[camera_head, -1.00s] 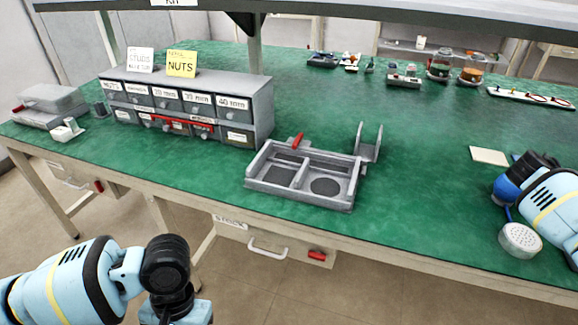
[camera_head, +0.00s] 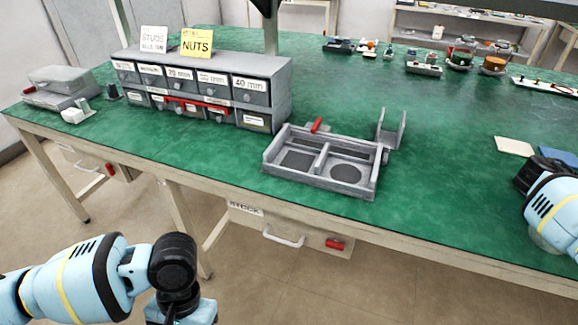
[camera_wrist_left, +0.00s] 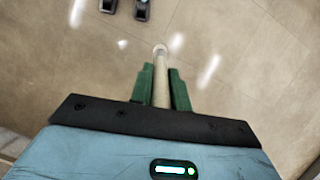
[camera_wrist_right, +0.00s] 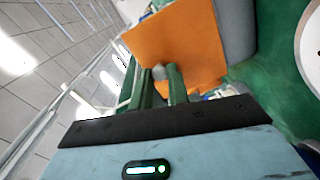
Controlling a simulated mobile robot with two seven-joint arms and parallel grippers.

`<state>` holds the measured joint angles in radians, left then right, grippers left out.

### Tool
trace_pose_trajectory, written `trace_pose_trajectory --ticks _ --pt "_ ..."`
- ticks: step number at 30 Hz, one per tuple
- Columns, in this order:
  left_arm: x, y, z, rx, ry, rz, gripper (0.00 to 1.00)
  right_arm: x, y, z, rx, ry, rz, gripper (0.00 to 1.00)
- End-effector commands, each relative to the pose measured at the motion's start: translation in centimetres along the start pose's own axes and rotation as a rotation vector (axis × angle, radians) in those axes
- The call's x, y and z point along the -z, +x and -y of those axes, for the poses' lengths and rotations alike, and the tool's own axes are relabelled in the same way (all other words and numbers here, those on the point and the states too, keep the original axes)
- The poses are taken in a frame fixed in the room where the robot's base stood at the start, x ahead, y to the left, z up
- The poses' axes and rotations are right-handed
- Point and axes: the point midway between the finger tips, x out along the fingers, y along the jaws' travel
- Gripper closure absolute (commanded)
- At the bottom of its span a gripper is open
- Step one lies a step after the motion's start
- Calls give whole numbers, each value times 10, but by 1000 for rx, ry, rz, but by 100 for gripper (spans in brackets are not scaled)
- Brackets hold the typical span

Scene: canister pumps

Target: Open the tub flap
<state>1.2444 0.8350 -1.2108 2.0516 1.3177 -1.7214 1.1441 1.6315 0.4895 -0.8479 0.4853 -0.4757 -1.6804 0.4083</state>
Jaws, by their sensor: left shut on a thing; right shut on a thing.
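No part is clearly marked as the tub flap. A grey lidded box (camera_head: 60,85) stands at the far left of the bench, its upper part resting over its base; I cannot tell whether this is the tub. My left gripper shows in the left wrist view (camera_wrist_left: 161,78), with green fingers shut on a pale rod (camera_wrist_left: 161,62) with a rounded end, over bare floor. My right gripper shows in the right wrist view (camera_wrist_right: 162,78), shut on a small grey round-ended piece (camera_wrist_right: 159,72). An orange panel (camera_wrist_right: 180,45) lies beyond it. In the head view both fingertip pairs are out of sight.
A pale pad (camera_head: 514,146) lies at right. Green bench top (camera_head: 450,170) is clear right of the tray.

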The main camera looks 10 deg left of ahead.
Motion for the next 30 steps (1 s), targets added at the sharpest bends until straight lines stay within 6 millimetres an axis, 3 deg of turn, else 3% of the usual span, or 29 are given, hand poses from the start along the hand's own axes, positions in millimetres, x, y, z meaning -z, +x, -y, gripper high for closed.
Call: trace_pose_trajectory --ticks 10,11,15,25,30 --pt "0 0 0 0 0 0 100 0 0 0 0 0 0 100" --pt "0 0 0 0 0 0 100 0 0 0 0 0 0 79" --pt "0 0 0 0 0 0 100 0 0 0 -1 0 0 61" --pt "0 0 0 0 0 0 100 0 -2 0 0 0 -1 61" --pt "0 -3 0 0 0 -3 100 0 -21 0 1 -1 -3 61"
